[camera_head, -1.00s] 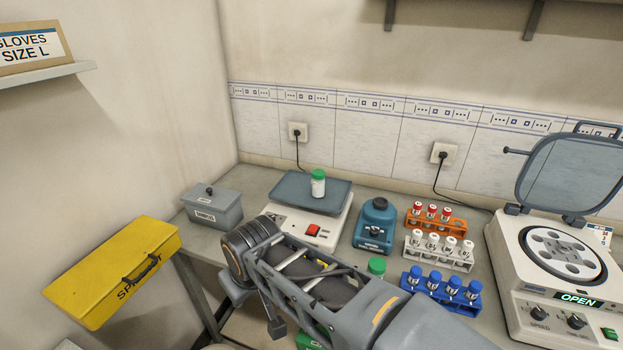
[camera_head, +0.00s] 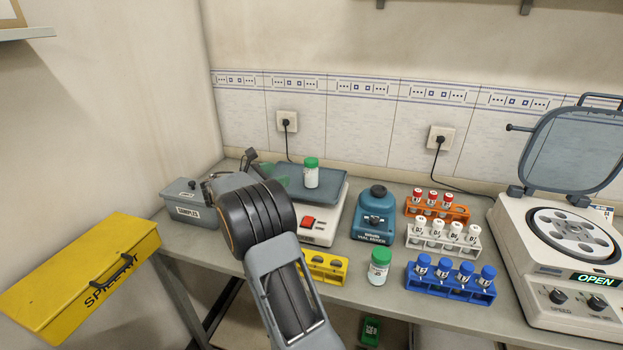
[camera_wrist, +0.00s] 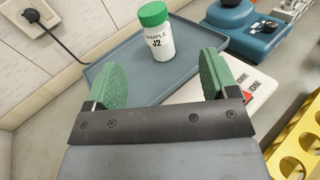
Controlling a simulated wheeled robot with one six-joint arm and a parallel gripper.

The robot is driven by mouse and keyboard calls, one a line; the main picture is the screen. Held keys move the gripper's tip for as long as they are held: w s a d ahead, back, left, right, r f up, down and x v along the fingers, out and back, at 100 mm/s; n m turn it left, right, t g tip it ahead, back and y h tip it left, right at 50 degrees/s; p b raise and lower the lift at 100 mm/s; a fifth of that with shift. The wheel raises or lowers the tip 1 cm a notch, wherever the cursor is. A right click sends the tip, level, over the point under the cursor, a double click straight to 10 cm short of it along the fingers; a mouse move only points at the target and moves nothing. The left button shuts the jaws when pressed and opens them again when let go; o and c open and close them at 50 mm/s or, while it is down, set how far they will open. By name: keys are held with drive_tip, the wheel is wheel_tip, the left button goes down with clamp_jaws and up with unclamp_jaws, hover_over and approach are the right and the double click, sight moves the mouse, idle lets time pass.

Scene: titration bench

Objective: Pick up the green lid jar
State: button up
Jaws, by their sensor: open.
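A white jar with a green lid (camera_head: 311,175) stands upright on the blue-grey pan of the scale (camera_head: 335,185). In the wrist view this jar (camera_wrist: 158,42) carries a label reading SAMPLE J2. My gripper (camera_wrist: 160,75) is open, with a green pad on each side and the jar just beyond the gap between them. In the head view my gripper (camera_head: 275,176) is low over the pan, left of the jar, partly hidden by my wrist. A second green-lidded jar (camera_head: 379,268) stands on the bench in front of the blue mixer.
The blue mixer (camera_head: 374,215) stands right of the scale. Orange (camera_head: 460,213), white (camera_head: 470,250) and blue (camera_head: 450,288) tube racks are farther right, then an open centrifuge (camera_head: 560,260). A yellow rack (camera_head: 325,266) is in front of the scale. A grey box (camera_head: 188,210) is at left.

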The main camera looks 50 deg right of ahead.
sight(306, 163)
drive_tip(key=shift+n+h, duration=0.4)
drive_tip(key=d, duration=0.9)
drive_tip(key=shift+s+d+f+p, duration=0.15)
drive_tip(key=shift+f+p, duration=0.1)
drive_tip(key=shift+p, duration=0.1)
drive_tip(key=shift+s+d+p, duration=0.2)
drive_tip(key=shift+d+p, duration=0.05)
drive_tip(key=shift+d, duration=1.05)
drive_tip(key=shift+s+d+p, duration=0.2)
drive_tip(key=shift+d+p, duration=0.05)
drive_tip(key=shift+d, duration=1.05)
drive_tip(key=c, duration=1.2)
